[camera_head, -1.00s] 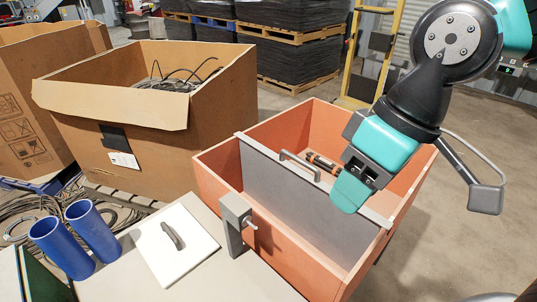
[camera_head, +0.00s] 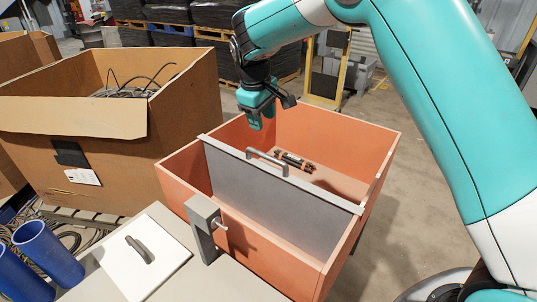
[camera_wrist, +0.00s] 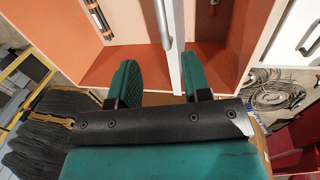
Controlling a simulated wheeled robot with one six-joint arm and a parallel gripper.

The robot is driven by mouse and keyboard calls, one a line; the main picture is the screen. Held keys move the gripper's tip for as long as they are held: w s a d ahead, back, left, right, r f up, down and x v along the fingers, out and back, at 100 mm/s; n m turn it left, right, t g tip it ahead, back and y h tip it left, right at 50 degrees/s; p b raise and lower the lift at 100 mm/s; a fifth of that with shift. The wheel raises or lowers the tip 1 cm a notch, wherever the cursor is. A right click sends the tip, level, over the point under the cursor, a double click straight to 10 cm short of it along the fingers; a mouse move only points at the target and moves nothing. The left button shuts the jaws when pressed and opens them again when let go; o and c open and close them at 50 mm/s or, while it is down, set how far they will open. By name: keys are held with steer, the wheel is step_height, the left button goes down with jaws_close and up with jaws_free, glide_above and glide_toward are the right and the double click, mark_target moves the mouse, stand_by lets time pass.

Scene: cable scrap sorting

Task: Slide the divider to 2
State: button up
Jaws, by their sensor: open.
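The divider (camera_head: 280,202) is a grey upright panel across the orange bin (camera_head: 345,120), splitting it into two compartments. A grey bar handle (camera_head: 268,161) stands on its top edge. My gripper (camera_head: 256,121) is open above the bin's far left part, behind the divider in the head view. In the wrist view my open gripper (camera_wrist: 165,82) has one finger on each side of the line of the divider's pale top edge (camera_wrist: 175,55). That edge lies nearer the right finger; contact cannot be told. No number marks are readable.
A dark cylindrical piece (camera_head: 294,161) lies in the far compartment. A cardboard box (camera_head: 190,110) stands behind.

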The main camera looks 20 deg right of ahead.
mark_target(269, 156)
steer(key=f, duration=0.4)
steer(key=w+d+f, duration=0.1)
steer(key=f, duration=0.4)
steer(key=d+f, duration=0.1)
steer(key=f, duration=0.3)
steer(key=shift+w+d+f, duration=0.1)
steer(key=shift+w+f, duration=0.05)
steer(key=shift+w, duration=0.1)
steer(key=shift+p, duration=0.3)
jaws_close()
